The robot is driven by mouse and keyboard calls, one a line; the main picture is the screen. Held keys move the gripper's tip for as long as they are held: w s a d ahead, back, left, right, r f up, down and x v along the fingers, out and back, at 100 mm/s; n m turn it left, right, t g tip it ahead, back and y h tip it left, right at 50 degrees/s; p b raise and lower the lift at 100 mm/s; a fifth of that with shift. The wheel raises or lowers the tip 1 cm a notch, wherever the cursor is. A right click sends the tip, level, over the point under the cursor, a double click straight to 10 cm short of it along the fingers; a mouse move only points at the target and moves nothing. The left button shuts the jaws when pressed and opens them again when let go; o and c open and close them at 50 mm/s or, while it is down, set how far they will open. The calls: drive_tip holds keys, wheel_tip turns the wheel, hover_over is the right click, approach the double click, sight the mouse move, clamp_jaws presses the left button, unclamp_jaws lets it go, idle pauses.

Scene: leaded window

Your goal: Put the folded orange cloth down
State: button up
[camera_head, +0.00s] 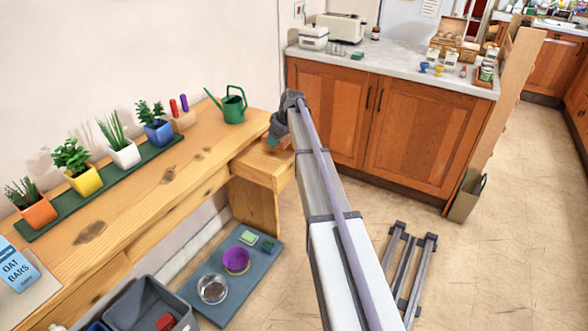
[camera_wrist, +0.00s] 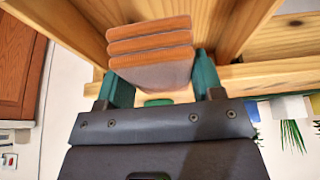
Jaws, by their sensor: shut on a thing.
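The folded orange cloth (camera_wrist: 150,42) shows in the wrist view as a stack of several flat layers with orange edges and greyish faces. It sits between the two green fingers of my gripper (camera_wrist: 160,78), which is shut on it. In the head view my gripper (camera_head: 279,134) is at the end of the arm, over the low wooden side shelf (camera_head: 262,166) at the right end of the wooden bench (camera_head: 110,205). The cloth is mostly hidden there. I cannot tell whether it touches the wood.
A green watering can (camera_head: 233,106) stands on the bench close left of my gripper. Potted plants line a green strip (camera_head: 110,178) further left. A wooden cabinet (camera_head: 375,115) with a pale counter stands right behind. A blue mat (camera_head: 205,300) with bowls lies on the floor below.

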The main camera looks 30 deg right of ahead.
sight(276, 163)
wheel_tip(276, 163, down, 10)
drive_tip(key=b, duration=1)
drive_tip(key=shift+w+a+f, duration=0.1)
drive_tip(key=shift+f, duration=0.15)
drive_tip(key=shift+r, duration=0.3)
drive_tip(key=shift+f, duration=0.3)
drive_tip(key=o, duration=0.8)
drive_tip(key=shift+r, duration=0.1)
drive_tip(key=shift+o, duration=0.2)
